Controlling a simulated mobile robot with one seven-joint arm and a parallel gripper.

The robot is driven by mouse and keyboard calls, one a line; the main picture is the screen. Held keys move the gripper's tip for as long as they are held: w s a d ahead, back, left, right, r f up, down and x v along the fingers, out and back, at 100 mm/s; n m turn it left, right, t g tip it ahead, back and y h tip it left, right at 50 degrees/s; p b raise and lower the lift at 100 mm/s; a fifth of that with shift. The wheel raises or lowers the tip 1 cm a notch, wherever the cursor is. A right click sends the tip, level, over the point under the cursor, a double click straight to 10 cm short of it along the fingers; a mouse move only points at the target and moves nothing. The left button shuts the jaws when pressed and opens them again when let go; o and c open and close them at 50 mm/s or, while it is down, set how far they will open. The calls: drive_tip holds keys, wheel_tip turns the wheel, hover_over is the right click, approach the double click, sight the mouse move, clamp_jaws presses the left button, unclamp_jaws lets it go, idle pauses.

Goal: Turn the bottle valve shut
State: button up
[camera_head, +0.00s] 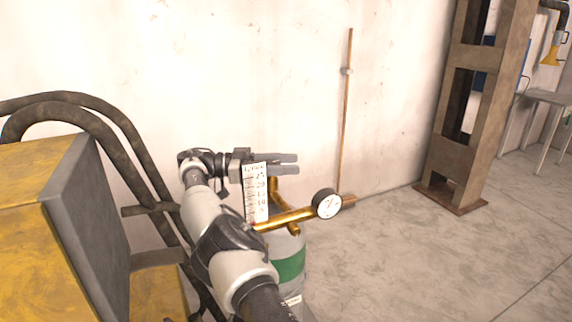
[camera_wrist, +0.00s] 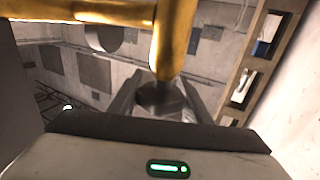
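The bottle (camera_head: 290,268) is a grey cylinder with a green band, standing behind my arm in the head view. Brass pipework (camera_head: 285,217) with a round white gauge (camera_head: 327,204) sits on its top. The brass also crosses the top of the wrist view (camera_wrist: 172,40). My gripper (camera_head: 297,164) is above the bottle top, pointing right, its two fingers parallel with a gap between them. In the wrist view a dark rounded thing (camera_wrist: 160,100) shows between the fingers; I cannot tell whether it is the valve or whether they touch it. No valve handle shows clearly in the head view.
A yellow and grey machine (camera_head: 85,215) with dark hoses is at the left. A thin copper rod (camera_head: 345,120) rises near the wall. A rusty steel frame (camera_head: 455,130) stands at right; the floor before it is clear.

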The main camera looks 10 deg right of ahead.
drive_tip(key=shift+o, duration=1.3)
wheel_tip(320, 180, up, 10)
drive_tip(key=p, duration=0.6)
drive_tip(key=shift+c, duration=0.2)
